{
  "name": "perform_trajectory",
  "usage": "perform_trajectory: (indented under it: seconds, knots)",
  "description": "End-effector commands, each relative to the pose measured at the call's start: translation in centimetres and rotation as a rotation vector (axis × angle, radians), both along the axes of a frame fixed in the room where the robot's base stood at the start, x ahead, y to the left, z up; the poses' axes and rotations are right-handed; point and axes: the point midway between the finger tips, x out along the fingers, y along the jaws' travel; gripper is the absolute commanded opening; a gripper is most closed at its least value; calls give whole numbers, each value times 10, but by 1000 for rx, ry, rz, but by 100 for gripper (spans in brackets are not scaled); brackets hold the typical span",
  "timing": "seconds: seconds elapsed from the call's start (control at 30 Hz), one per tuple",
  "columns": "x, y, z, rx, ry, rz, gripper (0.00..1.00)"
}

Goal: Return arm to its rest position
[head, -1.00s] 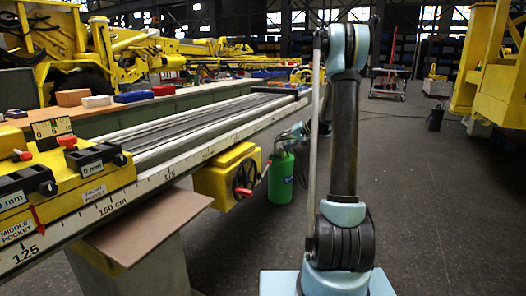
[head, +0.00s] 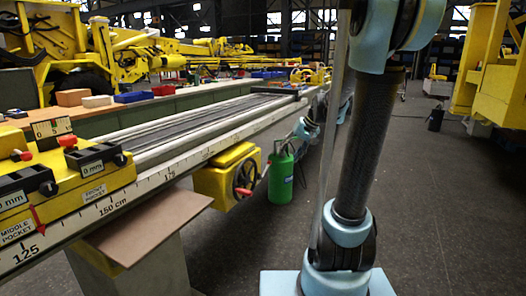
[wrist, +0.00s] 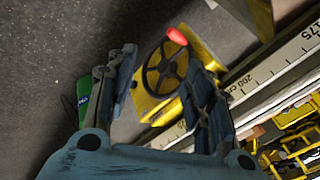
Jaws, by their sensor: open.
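My gripper (wrist: 165,92) shows in the wrist view with its two dark fingers spread apart and nothing between them. Beyond the fingers, a black handwheel (wrist: 166,68) with a red knob sits on a yellow housing. The fingers appear apart from it, though the depth is hard to judge. In the head view my arm (head: 365,150) rises from its light-blue base at the right of the rail, with its upper part out of the frame. The gripper itself is not clearly visible there; a light-blue arm part (head: 306,130) shows behind the arm column, above the green cylinder.
The long rail (head: 240,130) with a centimetre scale runs along the left. The yellow handwheel housing (head: 222,178) hangs under it. A green cylinder (head: 281,175) stands on the floor beside it. A brown panel (head: 150,222) juts out below the rail. Floor on the right is open.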

Motion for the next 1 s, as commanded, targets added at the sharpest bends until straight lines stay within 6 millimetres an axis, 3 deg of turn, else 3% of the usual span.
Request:
perform_trajectory:
  seconds: [0.1, 0.47, 1.0]
  knots:
    - [-35, -4, -3, -45, 13, 0, 47]
    - [-131, -23, -24, -183, 48, -4, 47]
    - [-254, -62, -85, -390, 86, -22, 47]
